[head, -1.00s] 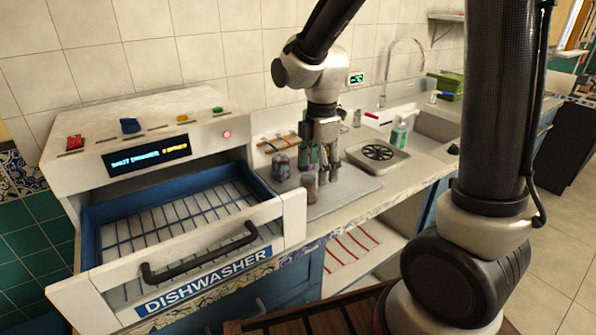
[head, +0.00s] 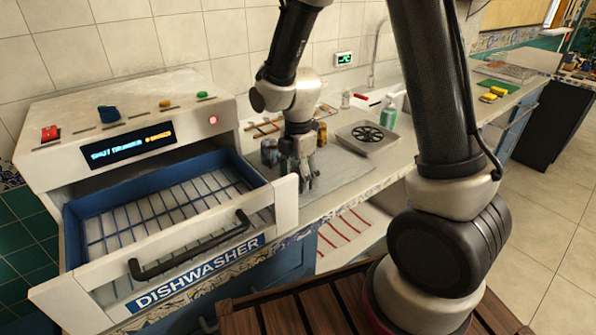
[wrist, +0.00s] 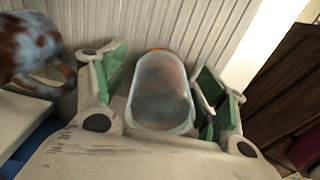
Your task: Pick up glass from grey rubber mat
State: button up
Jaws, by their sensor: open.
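The clear glass (wrist: 160,90) stands between the two green-padded fingers of my open gripper (wrist: 163,95) in the wrist view. Its sides appear apart from both pads, though contact is hard to judge. In the head view my gripper (head: 306,182) is low over the front part of the grey rubber mat (head: 350,169), and its fingers hide most or all of the glass. The mat's ribbed surface (wrist: 170,22) also shows in the wrist view.
A patterned cup (wrist: 30,45) is close to the left finger in the wrist view. In the head view, patterned cups (head: 269,151) (head: 321,133) stand behind my gripper. The open dishwasher drawer (head: 165,207) is to the left. A drain tray (head: 367,136) is at right.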

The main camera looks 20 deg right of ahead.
jog(key=c, duration=1.1)
